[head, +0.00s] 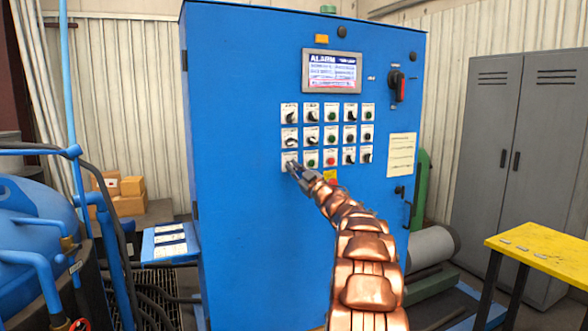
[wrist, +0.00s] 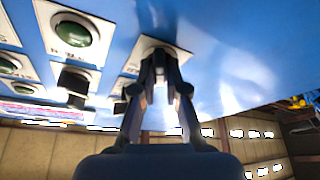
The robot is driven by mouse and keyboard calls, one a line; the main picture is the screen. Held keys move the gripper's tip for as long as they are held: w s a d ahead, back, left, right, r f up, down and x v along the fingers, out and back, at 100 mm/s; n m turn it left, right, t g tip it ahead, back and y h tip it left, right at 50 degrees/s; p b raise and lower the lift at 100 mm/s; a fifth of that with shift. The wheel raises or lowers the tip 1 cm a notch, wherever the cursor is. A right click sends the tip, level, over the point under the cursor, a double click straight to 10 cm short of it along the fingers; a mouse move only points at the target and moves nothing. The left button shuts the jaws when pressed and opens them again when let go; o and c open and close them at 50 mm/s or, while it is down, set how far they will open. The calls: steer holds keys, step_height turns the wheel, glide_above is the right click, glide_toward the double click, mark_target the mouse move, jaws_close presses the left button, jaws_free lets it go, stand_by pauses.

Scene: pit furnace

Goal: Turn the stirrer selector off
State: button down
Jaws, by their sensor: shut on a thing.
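A blue control cabinet (head: 245,215) carries a grid of selectors and buttons on white plates. My gripper (head: 291,166) is at the bottom-left plate of the grid, with its fingertips against the panel. In the wrist view my gripper (wrist: 161,62) is shut on a selector knob at a white plate (wrist: 146,44). The fingers hide most of the knob, so I cannot tell which way it points. The plate's label is too small to read, so I cannot confirm that it is the stirrer selector.
A green button (wrist: 73,33) and a black selector (wrist: 75,80) are close to my fingers. A yellow table (head: 545,245) stands at right.

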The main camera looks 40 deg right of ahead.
stand_by(0.3)
steer(key=c, duration=1.2)
jaws_free()
steer(key=v, duration=1.2)
